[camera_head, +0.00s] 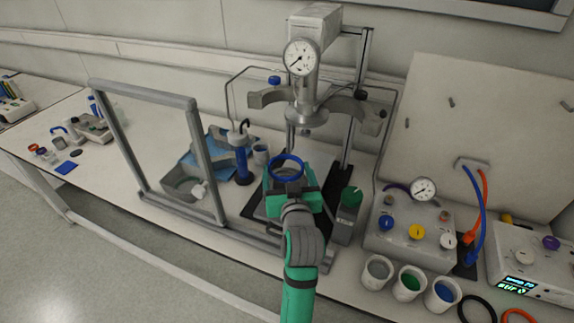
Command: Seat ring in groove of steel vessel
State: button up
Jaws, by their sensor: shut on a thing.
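A blue ring (286,159) shows at the tip of my gripper (287,179), under the press-like stand. My gripper is shut on the ring, which lies about flat. The steel vessel (288,173) seems to be the grey round shape inside and just below the ring. My gripper and arm hide most of it. I cannot tell whether the ring touches the vessel's groove or is above it.
The stand with a dial gauge (301,57) and grey clamp halves (345,111) rises behind and above my gripper. A grey frame (203,165) stands at left. A green-topped container (350,198) is close at right. Cups (377,271) and a valve box (408,230) stand further right.

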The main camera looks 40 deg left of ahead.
jog(key=shift+f, duration=1.85)
jog(key=shift+s, duration=0.1)
jog(key=shift+d+f, duration=0.1)
dwell(0.4)
jog(key=shift+s+f, duration=0.1)
jog(key=shift+f, duration=0.05)
jog(key=o, duration=1)
jog(key=shift+o, duration=0.2)
